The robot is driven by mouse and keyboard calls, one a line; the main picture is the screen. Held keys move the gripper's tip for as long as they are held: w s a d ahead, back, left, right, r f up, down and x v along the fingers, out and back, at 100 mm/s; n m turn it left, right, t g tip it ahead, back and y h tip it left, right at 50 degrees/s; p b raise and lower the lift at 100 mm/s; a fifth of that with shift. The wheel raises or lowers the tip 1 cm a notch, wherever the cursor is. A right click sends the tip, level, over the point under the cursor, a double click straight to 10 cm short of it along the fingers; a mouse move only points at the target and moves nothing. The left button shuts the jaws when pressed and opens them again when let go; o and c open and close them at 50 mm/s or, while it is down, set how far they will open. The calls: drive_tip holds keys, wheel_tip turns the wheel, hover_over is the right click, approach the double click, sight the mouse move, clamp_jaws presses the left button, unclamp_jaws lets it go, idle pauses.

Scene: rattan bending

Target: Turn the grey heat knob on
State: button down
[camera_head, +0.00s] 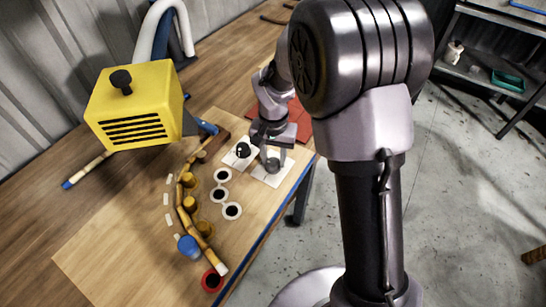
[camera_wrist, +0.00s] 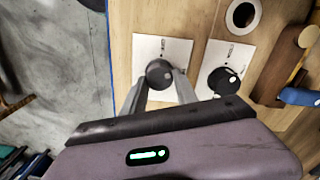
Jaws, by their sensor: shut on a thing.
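The grey heat knob (camera_wrist: 159,72) sits on a white plate (camera_wrist: 180,48) with small print, near the bench edge in the wrist view. My gripper (camera_wrist: 160,82) is shut on it, one finger on each side. In the head view my gripper (camera_head: 272,152) reaches down over the same knob (camera_head: 273,165), and the arm partly hides it. The knob's marker cannot be made out. A black knob (camera_wrist: 223,80) with light dots sits on a second white plate (camera_wrist: 231,52) beside it, apart from the fingers.
A yellow vented box (camera_head: 135,105) stands on the wooden bench (camera_head: 130,235). A rattan rod (camera_head: 184,215) curves along several pegs. A blue knob (camera_head: 189,246) and a red-rimmed ring (camera_head: 212,281) lie near its lower end. White rings (camera_head: 220,194) lie beside the rod.

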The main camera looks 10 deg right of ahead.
sight(274, 161)
drive_tip(key=m+b, duration=0.1)
drive_tip(key=m, duration=0.5)
drive_tip(key=shift+s+d+m, duration=0.1)
drive_tip(key=shift+m, duration=0.3)
idle(0.4)
drive_tip(key=c, duration=0.9)
unclamp_jaws()
drive_tip(key=shift+c, duration=0.2)
wheel_tip(274, 161, up, 18)
drive_tip(key=p, duration=0.7)
drive_tip(key=shift+f, duration=0.25)
